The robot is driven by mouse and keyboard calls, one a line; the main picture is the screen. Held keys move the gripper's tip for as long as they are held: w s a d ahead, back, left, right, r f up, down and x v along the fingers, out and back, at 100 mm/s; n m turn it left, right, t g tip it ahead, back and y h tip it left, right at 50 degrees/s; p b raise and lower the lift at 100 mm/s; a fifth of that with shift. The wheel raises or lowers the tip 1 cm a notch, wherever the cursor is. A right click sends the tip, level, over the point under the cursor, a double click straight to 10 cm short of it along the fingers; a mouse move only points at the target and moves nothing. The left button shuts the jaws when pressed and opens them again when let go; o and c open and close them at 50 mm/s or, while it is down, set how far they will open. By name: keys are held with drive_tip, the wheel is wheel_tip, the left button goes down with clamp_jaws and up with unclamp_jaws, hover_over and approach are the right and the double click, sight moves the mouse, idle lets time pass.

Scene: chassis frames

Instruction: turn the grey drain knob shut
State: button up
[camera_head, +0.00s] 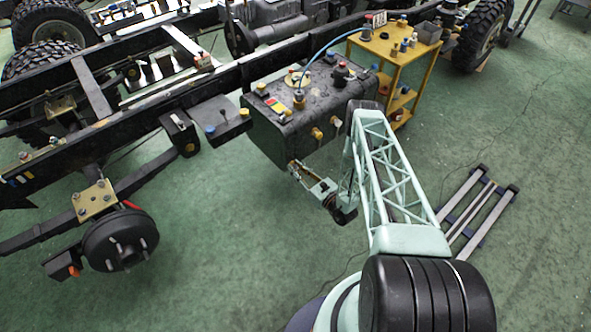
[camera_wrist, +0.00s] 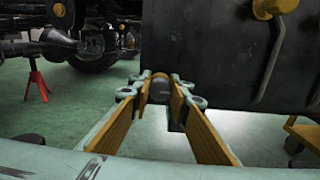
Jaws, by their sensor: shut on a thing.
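The grey drain knob (camera_wrist: 160,88) shows in the wrist view as a dark grey, rounded piece at the lower left edge of the black tank (camera_wrist: 210,50). My gripper (camera_wrist: 161,96) has its tan-padded fingers on either side of the knob and is shut on it. In the head view my gripper (camera_head: 297,170) reaches in below the front lower edge of the tank (camera_head: 268,137). The knob cannot be made out there. The fingers hide part of the knob, and I cannot tell how far it is turned.
Yellow fittings (camera_head: 317,133) stick out of the tank's front. A yellow cart (camera_head: 394,54) with small parts stands behind right. The dark chassis rail (camera_head: 130,127) runs behind the tank. A wheel hub (camera_head: 119,241) is at left. A low metal frame (camera_head: 480,207) lies at right; floor around is open.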

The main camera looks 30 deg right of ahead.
drive_tip(key=m+b, duration=0.3)
drive_tip(key=m, duration=0.2)
drive_tip(key=shift+d+f, duration=0.1)
drive_tip(key=shift+f, duration=0.05)
drive_tip(key=m+b, duration=0.1)
drive_tip(key=m, duration=0.3)
drive_tip(key=shift+m, duration=0.4)
drive_tip(key=m, duration=0.3)
drive_tip(key=shift+m, duration=2.4)
drive_tip(key=o, duration=0.9)
drive_tip(key=shift+c, duration=0.2)
drive_tip(key=shift+s+d, duration=0.1)
drive_tip(key=v, duration=1.1)
drive_tip(key=shift+s, duration=0.4)
